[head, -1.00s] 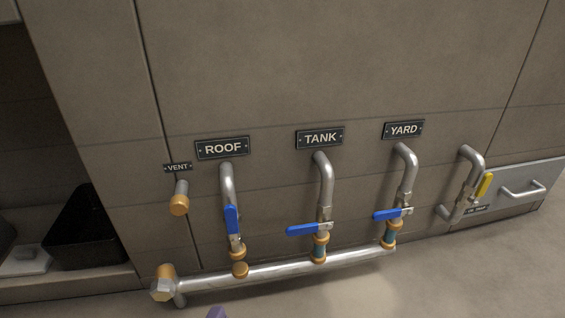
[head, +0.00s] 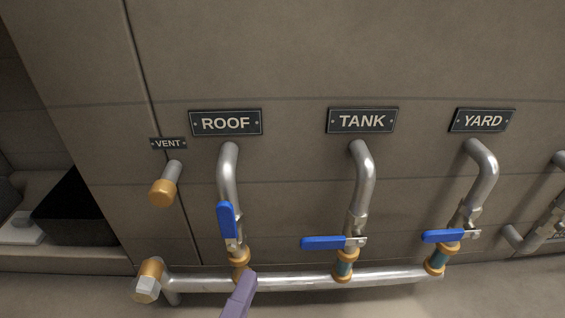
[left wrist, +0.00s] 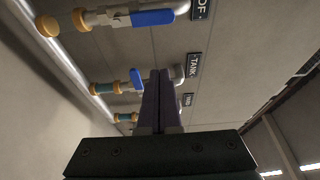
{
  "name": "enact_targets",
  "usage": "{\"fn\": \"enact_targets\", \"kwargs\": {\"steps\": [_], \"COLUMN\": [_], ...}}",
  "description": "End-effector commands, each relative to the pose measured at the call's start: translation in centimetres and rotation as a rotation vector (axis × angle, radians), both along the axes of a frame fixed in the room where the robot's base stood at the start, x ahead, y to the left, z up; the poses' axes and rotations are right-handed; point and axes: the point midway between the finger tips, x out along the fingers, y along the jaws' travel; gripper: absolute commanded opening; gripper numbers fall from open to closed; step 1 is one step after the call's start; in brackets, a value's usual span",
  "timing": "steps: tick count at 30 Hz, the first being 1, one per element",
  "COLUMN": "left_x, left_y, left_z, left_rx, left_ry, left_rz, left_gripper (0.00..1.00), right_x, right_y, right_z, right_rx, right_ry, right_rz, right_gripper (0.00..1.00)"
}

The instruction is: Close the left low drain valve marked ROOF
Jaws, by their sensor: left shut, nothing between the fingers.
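The ROOF valve's blue lever (head: 227,220) stands nearly upright, along its pipe (head: 228,170), under the ROOF plate (head: 225,122). The lever also shows at the top of the left wrist view (left wrist: 153,17). My left gripper (head: 247,276), purple, rises from the bottom edge just below the ROOF valve. Its tip overlaps the brass fitting in the picture; I cannot tell whether it touches. In the left wrist view its fingers (left wrist: 160,75) are together and empty, and point toward the TANK plate (left wrist: 193,65). My right gripper is not in view.
The TANK lever (head: 323,242) and YARD lever (head: 443,236) lie crosswise to their pipes. A silver manifold (head: 300,280) runs below the valves. A brass-capped VENT stub (head: 164,192) sticks out at left. A black bin (head: 78,215) stands in the left recess.

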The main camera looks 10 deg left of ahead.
Motion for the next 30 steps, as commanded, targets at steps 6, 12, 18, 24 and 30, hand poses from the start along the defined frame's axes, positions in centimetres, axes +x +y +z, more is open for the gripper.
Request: {"fn": "enact_targets", "kwargs": {"steps": [6, 12, 18, 24, 30], "left_x": [4.3, 8.6, 8.2, 7.8, 7.8], "left_y": [-0.3, -0.5, 1.9, 3.2, 3.4], "left_z": [-0.4, -0.5, -0.3, -0.1, 0.0], "left_rx": [-0.002, -0.003, 0.003, 0.000, -0.001], "left_ry": [-0.008, -0.007, -0.001, -0.001, 0.000], "left_rz": [-0.001, 0.000, -0.001, -0.001, 0.000], "left_gripper": [0.00, 0.00, 0.00, 0.00, 0.00], "right_x": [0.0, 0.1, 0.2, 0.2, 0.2], "right_y": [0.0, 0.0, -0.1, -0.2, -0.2], "right_z": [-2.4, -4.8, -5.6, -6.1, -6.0], "right_rx": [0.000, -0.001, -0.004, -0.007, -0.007], "right_ry": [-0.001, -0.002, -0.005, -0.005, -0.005], "right_rz": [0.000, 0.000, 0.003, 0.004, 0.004], "right_gripper": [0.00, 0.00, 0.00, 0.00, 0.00]}}
